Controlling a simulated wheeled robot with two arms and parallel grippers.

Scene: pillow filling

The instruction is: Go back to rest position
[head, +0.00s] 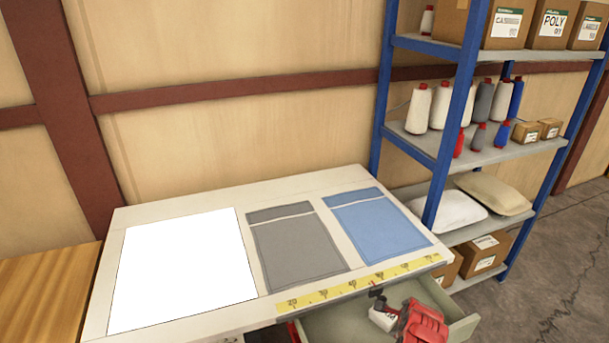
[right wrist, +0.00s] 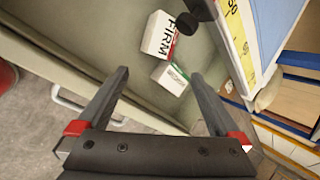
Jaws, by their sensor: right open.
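My right gripper (right wrist: 160,74) is open in the right wrist view, with two dark fingers spread and nothing between them. It is over the pulled-out drawer (right wrist: 60,70). In the head view a red and dark part at the bottom, which looks like this gripper (head: 404,318), is over the same drawer (head: 340,322). A small white box marked FIRM (right wrist: 158,35) lies in the drawer beyond the fingertips, with another white box face (right wrist: 170,78) beside it. My left gripper is not in view.
The table (head: 150,213) above the drawer holds a white sheet (head: 180,270), a grey cover (head: 297,250), a blue cover (head: 378,224) and a yellow ruler (head: 360,284). A blue shelf rack (head: 457,110) with spools, pillows and boxes stands at the right. Floor (head: 570,250) is free beyond it.

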